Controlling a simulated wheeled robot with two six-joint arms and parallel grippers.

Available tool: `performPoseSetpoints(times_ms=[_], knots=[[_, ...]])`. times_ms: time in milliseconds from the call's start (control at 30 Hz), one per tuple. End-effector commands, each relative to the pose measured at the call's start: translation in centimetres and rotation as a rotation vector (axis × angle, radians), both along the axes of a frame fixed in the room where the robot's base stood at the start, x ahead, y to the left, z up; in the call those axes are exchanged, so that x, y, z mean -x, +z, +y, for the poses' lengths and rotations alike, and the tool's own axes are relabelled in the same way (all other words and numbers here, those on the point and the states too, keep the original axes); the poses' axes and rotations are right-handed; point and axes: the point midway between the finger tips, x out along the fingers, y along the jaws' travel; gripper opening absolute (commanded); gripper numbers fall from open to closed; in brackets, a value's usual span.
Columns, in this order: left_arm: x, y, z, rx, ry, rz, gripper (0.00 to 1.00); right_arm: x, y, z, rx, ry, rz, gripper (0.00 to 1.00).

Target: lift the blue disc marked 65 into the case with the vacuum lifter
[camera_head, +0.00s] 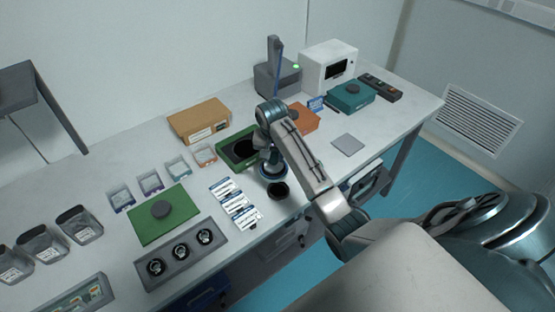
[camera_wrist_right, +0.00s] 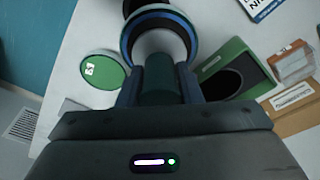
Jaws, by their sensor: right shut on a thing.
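My right gripper (camera_head: 265,150) is shut on the vacuum lifter, whose dark grip (camera_wrist_right: 160,80) shows between the jaws in the right wrist view. At the lifter's lower end, a blue rim (camera_head: 272,178) shows around its pale foot, and it also shows in the wrist view (camera_wrist_right: 190,28). This looks like the blue disc; I cannot read its 65 mark, nor tell its height above the table. The open green case (camera_head: 226,151) with a black round hollow lies just left of the gripper; it also shows in the wrist view (camera_wrist_right: 252,76). My left gripper is not in view.
A dark disc (camera_head: 278,191) lies close to the lifter near the table's front edge. A green disc (camera_wrist_right: 103,70) lies beside the lifter in the wrist view.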

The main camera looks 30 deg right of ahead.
Motion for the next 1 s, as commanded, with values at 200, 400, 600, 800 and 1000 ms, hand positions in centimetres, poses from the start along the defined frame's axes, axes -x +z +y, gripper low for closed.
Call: performPoseSetpoints(times_ms=[200,400,600,800,1000], knots=[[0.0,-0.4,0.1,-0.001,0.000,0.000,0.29,-2.3,0.0,0.0,0.000,0.000,-0.001,0.03],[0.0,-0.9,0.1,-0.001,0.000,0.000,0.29,-4.4,0.0,-0.1,0.000,-0.001,-0.002,0.03],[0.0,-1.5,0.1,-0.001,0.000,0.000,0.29,-6.4,0.0,0.0,0.000,0.001,-0.003,0.03],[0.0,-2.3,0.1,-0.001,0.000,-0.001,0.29,-8.3,0.0,-0.1,0.000,0.000,-0.001,0.03],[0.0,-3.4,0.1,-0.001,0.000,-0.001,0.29,-10.4,-0.1,-0.1,0.000,-0.001,-0.002,0.03]])
